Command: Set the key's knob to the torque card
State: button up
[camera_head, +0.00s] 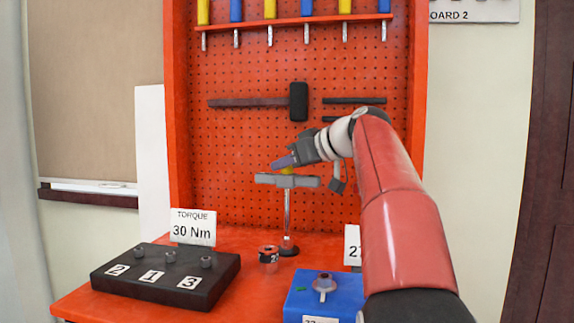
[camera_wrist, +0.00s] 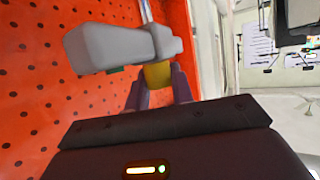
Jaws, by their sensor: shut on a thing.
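The key stands upright on the red bench, with a grey crossbar (camera_head: 300,182), a metal shaft and a dark foot. Its yellow knob (camera_head: 287,171) sits at the crossbar. My gripper (camera_head: 286,163) is shut on the knob from above and behind the crossbar. In the wrist view the yellow knob (camera_wrist: 157,77) lies between my two fingers, and the grey crossbar (camera_wrist: 112,46) is just beyond it. The torque card (camera_head: 193,228) reads "TORQUE 30 Nm" and stands behind the black block. I cannot read any setting on the key.
A black block (camera_head: 140,284) with several bolts and labels 2, 1, 3 is at the front left. A blue block (camera_head: 301,299) holds another socket, beside a partly hidden card (camera_head: 352,246). A red pegboard (camera_head: 235,150) with tools rises behind.

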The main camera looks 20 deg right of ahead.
jog(key=shift+a+m+t+h+b, duration=0.1)
jog(key=shift+m+t+h+b, duration=0.35)
jog(key=shift+m+h, duration=0.45)
jog(key=m+h, duration=0.2)
jog(key=shift+r+t+h, duration=0.1)
jog(key=shift+t+h, duration=0.15)
jog(key=shift+h, duration=0.15)
jog(key=shift+m+h+p, duration=0.45)
jog(key=shift+m+h, duration=1.15)
jog(key=shift+h, duration=0.4)
jog(key=o, duration=1)
jog(key=v, duration=0.7)
jog(key=shift+s+r, duration=0.1)
jog(key=shift+s, duration=0.3)
